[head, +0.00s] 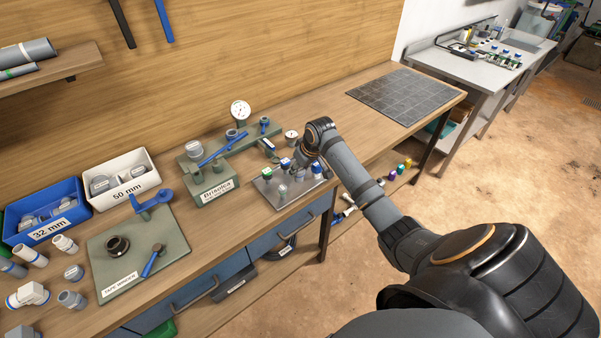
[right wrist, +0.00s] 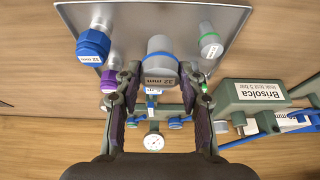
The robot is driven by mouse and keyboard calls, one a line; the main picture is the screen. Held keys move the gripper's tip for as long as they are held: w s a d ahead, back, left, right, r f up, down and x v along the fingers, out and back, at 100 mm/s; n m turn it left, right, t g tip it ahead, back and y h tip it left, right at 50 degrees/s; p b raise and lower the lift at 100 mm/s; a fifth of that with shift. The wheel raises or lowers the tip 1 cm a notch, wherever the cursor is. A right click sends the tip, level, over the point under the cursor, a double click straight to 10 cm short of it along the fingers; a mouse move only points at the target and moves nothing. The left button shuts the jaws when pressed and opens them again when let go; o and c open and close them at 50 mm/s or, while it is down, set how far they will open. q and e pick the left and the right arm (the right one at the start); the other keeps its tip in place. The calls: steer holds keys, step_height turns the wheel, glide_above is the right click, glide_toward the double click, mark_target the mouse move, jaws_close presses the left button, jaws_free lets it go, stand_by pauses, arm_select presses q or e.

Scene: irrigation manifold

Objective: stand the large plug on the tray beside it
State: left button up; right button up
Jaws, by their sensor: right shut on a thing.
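My right gripper (right wrist: 161,74) is shut on a grey plug (right wrist: 160,80) labelled 32 mm, with a blue ring. Its fingers press on both sides of the plug, whose labelled face points at the wrist camera. The plug is over the steel tray (right wrist: 130,28); I cannot tell whether it touches the tray. My left gripper is not in view.
Beside the plug on the tray are a blue-capped fitting (right wrist: 93,45) and a grey-green fitting (right wrist: 210,42). A purple fitting (right wrist: 110,80) is close to a finger. The Brisolca test block (head: 215,190) and a gauge (head: 240,110) stand nearby.

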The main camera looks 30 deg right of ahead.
mark_target(301, 175)
steer(key=shift+w+d+f, duration=0.2)
steer(key=shift+d+f, duration=0.05)
steer(key=shift+f, duration=0.1)
steer(key=shift+d+f, duration=0.1)
steer(key=shift+f, duration=0.05)
steer(key=f+p, duration=0.1)
steer(key=f, duration=0.2)
steer(key=shift+w+d+f, duration=0.1)
steer(key=shift+w+f, duration=0.1)
steer(key=shift+f, duration=0.25)
steer(key=o, duration=1.3)
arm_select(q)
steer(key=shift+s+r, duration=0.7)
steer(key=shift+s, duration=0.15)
